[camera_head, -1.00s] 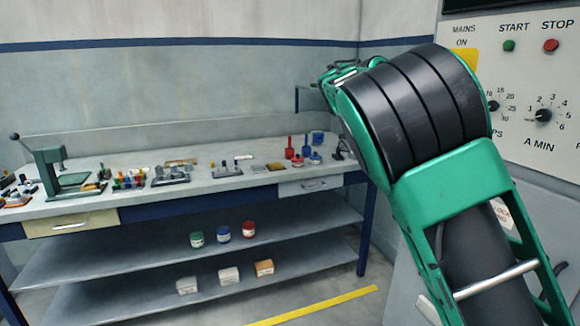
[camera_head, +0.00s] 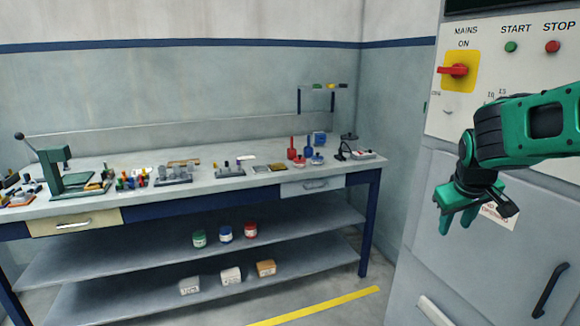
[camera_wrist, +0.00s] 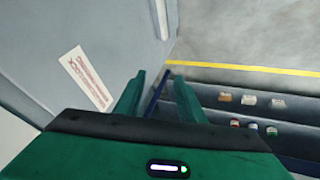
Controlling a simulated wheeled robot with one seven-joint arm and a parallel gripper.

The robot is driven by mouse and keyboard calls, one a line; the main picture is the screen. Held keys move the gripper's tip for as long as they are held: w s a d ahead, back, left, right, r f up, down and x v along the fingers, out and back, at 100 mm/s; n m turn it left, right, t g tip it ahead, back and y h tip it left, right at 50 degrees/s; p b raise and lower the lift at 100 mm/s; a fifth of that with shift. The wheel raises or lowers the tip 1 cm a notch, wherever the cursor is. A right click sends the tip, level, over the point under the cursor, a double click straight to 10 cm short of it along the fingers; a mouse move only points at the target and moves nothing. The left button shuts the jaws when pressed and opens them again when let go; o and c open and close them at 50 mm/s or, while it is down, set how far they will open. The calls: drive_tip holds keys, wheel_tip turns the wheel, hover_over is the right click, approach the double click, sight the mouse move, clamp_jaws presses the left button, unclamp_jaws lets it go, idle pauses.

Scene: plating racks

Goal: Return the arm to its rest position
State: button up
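My green arm (camera_head: 525,130) reaches in from the right edge of the head view, in front of the grey control cabinet. My gripper (camera_head: 458,224) hangs at its end, pointing down, clear of the bench. In the wrist view the two green fingers (camera_wrist: 159,80) stand apart with nothing between them, so the gripper is open and empty. The rest of the arm lies outside the head view.
The control cabinet (camera_head: 425,185) stands close behind my arm, with a red mains switch (camera_head: 453,70) and a black handle (camera_head: 550,290). The workbench (camera_head: 215,188) with tools is at left. Jars and small boxes sit on its shelves. Floor between shows a yellow line (camera_head: 320,306).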

drive_tip(key=s+a+f+m+y, duration=0.1)
drive_tip(key=s+a+f+y, duration=0.3)
drive_tip(key=s+a, duration=0.75)
drive_tip(key=s+d+f+m+g, duration=0.1)
drive_tip(key=s+d+m+g, duration=0.1)
drive_tip(key=s+d, duration=0.4)
drive_tip(key=s+d+f+m+g+h, duration=0.1)
drive_tip(key=s+d+m+g, duration=0.2)
drive_tip(key=s, duration=1)
drive_tip(key=d+m, duration=0.1)
drive_tip(key=d, duration=0.2)
drive_tip(key=shift+d+f+m, duration=0.2)
drive_tip(key=shift+f+m, duration=0.1)
drive_tip(key=shift+c, duration=0.2)
drive_tip(key=shift+c, duration=0.4)
drive_tip(key=shift+d, duration=0.15)
